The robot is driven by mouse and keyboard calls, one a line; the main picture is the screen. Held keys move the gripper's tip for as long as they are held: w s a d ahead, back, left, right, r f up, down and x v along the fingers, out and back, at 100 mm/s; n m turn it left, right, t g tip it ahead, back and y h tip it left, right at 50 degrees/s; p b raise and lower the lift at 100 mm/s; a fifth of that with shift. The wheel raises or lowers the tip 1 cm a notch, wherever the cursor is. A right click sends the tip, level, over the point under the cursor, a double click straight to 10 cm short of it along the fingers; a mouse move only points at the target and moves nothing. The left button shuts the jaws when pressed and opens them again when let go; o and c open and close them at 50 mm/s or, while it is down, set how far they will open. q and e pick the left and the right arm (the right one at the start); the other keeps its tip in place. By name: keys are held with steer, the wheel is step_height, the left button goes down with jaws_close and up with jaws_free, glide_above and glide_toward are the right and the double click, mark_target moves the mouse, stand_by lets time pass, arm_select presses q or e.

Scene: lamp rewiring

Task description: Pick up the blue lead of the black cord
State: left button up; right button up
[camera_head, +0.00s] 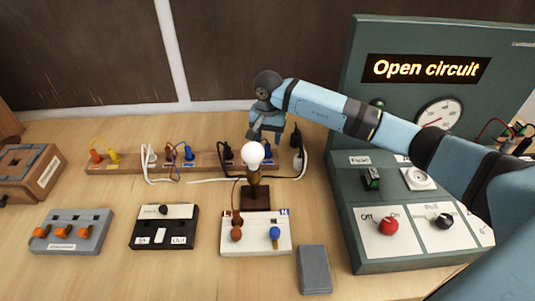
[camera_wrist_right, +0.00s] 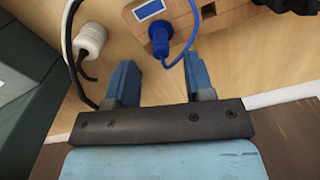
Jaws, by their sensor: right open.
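In the right wrist view a blue lead plug (camera_wrist_right: 159,42) stands at the end of the wooden rack (camera_wrist_right: 207,10), beside a blue label. A blue wire loops from it. My right gripper (camera_wrist_right: 160,70) is open and empty, its blue fingers pointing toward the plug; whether the plug lies between the tips in depth I cannot tell. In the head view the right gripper (camera_head: 264,136) is over the right end of the rack (camera_head: 130,164), behind the bulb (camera_head: 253,154). The blue plug by the gripper is hidden there. My left gripper is out of view.
A white plug with a black cord (camera_wrist_right: 90,40) is close to one finger. The lamp (camera_head: 255,190) stands in front of the gripper. The green test panel (camera_head: 355,225) is at the right. A terminal block (camera_head: 255,245), switch box (camera_head: 165,225) and grey box (camera_head: 314,268) lie nearer.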

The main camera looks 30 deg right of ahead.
mark_target(268, 144)
step_height(268, 144, down, 5)
steer(key=shift+a+r+b, duration=0.1)
steer(key=shift+b, duration=0.65)
jaws_close()
